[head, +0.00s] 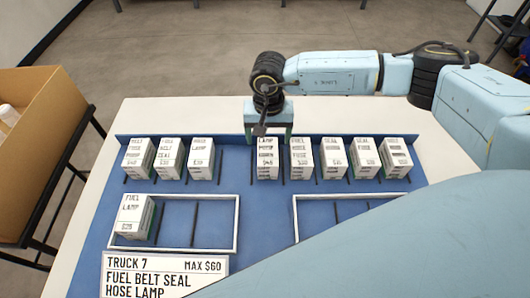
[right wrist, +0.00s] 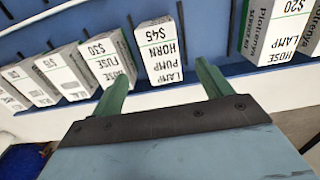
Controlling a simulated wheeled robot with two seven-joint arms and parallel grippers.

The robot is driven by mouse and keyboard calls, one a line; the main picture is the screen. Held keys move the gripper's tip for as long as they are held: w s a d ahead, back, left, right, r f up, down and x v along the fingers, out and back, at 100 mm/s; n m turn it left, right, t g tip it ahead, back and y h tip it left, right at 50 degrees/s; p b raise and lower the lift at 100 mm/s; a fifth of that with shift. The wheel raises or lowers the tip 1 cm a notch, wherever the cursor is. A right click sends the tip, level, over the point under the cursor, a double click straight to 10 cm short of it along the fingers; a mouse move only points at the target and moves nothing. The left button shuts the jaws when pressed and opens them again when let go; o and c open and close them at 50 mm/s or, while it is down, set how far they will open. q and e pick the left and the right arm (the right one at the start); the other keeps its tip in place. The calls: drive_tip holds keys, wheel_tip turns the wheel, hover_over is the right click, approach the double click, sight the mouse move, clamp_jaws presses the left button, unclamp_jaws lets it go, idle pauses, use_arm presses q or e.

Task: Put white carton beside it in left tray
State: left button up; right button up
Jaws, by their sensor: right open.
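White cartons with black print stand in a row along the back of a blue board. My right gripper (head: 270,130) is open directly over the carton marked LAMP PUMP HORN $45 (head: 267,160). In the right wrist view, the right gripper's green fingertips (right wrist: 161,72) lie either side of that carton's near end (right wrist: 157,48); contact cannot be told. The left tray (head: 237,222) has a white rim and holds one carton marked FUEL LAMP (head: 131,210) at its left end. The rest of that tray is bare. My left gripper is not in view.
A HOSE LAMP $20 carton (head: 201,157) stands left of a gap in the row; a FUSE $30 carton (head: 300,157) stands close right of the $45 carton. The right tray (head: 295,218) is partly hidden by my arm. A sign (head: 165,275) reads TRUCK 7, MAX $60.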

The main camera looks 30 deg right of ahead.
sight(267, 151)
wheel_tip(267, 151, down, 4)
drive_tip(key=shift+f, duration=0.5)
drive_tip(key=f, duration=0.3)
drive_tip(key=shift+w+f, duration=0.2)
drive_tip(key=shift+f, duration=0.5)
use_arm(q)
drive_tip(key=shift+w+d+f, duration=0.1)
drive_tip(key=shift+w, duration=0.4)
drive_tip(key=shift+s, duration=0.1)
use_arm(e)
drive_tip(key=shift+d, duration=0.1)
drive_tip(key=shift+c, duration=1.3)
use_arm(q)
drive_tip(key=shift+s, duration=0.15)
use_arm(e)
drive_tip(key=shift+w+r, duration=0.1)
drive_tip(key=c, duration=1.1)
